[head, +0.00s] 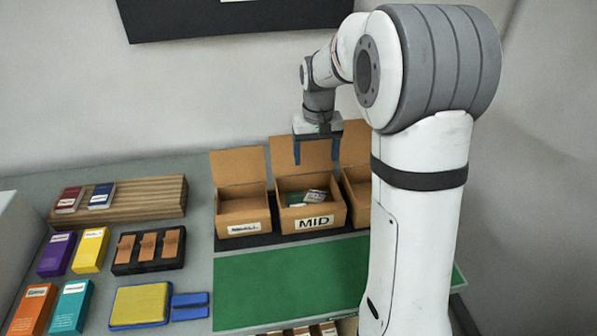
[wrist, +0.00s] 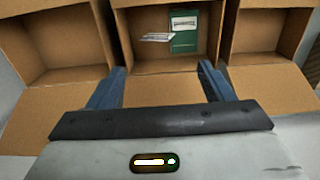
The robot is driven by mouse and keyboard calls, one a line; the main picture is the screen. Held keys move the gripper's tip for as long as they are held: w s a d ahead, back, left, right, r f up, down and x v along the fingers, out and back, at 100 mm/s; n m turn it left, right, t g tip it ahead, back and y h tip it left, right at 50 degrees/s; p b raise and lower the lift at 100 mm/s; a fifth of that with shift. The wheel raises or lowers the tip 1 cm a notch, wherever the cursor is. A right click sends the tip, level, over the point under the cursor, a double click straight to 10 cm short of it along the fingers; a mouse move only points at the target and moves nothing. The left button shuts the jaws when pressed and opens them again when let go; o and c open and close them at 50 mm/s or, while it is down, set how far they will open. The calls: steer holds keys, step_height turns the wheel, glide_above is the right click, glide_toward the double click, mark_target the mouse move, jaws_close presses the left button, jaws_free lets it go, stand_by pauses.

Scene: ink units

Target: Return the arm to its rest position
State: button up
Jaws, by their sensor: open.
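My gripper (head: 317,150) hangs above the rear of the middle cardboard box, its two blue fingers spread and empty. In the wrist view my gripper (wrist: 162,82) shows both fingers apart, with nothing between them, over the open flap of that box. The middle box (head: 312,222), labelled MID, holds a green item with a pale label (wrist: 184,42) and a whitish flat piece (wrist: 157,37). My arm reaches out from the white column at right and bends down to the boxes.
A box labelled SMALL (head: 243,229) stands left of the middle one, and a third box (head: 357,190) is partly hidden behind my arm. A green mat (head: 290,280) lies in front. A wooden rack (head: 145,200), colored boxes and a black tray (head: 125,267) are at left.

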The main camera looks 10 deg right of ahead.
steer(key=s+r+t, duration=0.1)
steer(key=s+r, duration=0.1)
steer(key=s, duration=1)
steer(key=s+r+t, duration=0.2)
steer(key=s, duration=1.1)
steer(key=shift+a, duration=0.15)
steer(key=shift+r, duration=0.1)
steer(key=shift+c, duration=0.4)
